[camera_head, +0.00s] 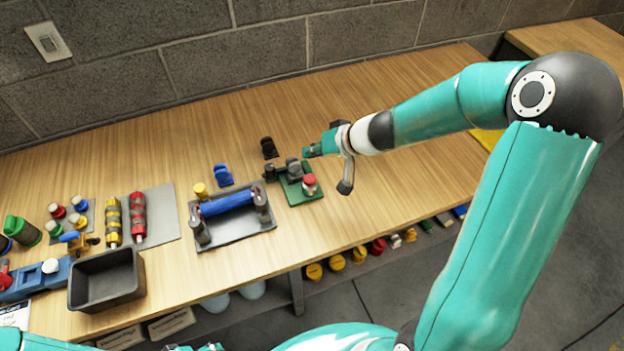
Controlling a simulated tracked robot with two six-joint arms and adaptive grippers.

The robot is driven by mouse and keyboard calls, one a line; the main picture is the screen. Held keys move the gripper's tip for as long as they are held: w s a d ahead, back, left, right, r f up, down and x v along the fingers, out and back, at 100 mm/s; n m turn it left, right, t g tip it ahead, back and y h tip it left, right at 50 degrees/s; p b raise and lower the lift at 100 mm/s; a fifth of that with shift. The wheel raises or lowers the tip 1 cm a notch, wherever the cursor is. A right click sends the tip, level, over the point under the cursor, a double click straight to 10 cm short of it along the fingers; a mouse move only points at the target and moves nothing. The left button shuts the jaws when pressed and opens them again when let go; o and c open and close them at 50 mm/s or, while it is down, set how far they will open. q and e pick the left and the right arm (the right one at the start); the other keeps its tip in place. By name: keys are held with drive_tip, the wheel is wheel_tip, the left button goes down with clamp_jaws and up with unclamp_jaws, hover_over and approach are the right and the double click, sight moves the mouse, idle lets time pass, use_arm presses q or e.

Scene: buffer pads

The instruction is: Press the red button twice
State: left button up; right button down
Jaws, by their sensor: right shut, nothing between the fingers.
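The red button (309,181) sits on a small green base (302,197) with grey and dark fittings, on the wooden bench near the middle of the view. My right gripper (311,151) is shut and empty. It is above and just behind the button in the picture, apart from it. My right arm comes in from the right side. My left gripper is not in view.
A dark tray with a blue roller (227,203) stands left of the button base. Further left are red and yellow cylinders (137,217) and a black bin (106,279). A block wall (230,50) closes the back. Bench right of the button is clear.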

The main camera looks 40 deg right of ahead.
sight(307, 176)
wheel_tip(307, 176, down, 6)
drive_tip(key=b, duration=0.4)
drive_tip(key=shift+b, duration=0.4)
drive_tip(key=shift+f+b, duration=0.35)
drive_tip(key=shift+b, duration=0.1)
drive_tip(key=shift+f, duration=0.1)
idle(0.4)
drive_tip(key=shift+w+f+b, duration=0.1)
drive_tip(key=shift+f+b, duration=0.15)
drive_tip(key=shift+b, duration=0.35)
drive_tip(key=shift+f+b, duration=0.9)
drive_tip(key=shift+b, duration=0.1)
idle(0.9)
drive_tip(key=shift+r, duration=0.15)
drive_tip(key=shift+r+p, duration=0.95)
drive_tip(key=shift+r, duration=0.2)
drive_tip(key=shift+r+p, duration=1.9)
drive_tip(key=shift+r, duration=0.6)
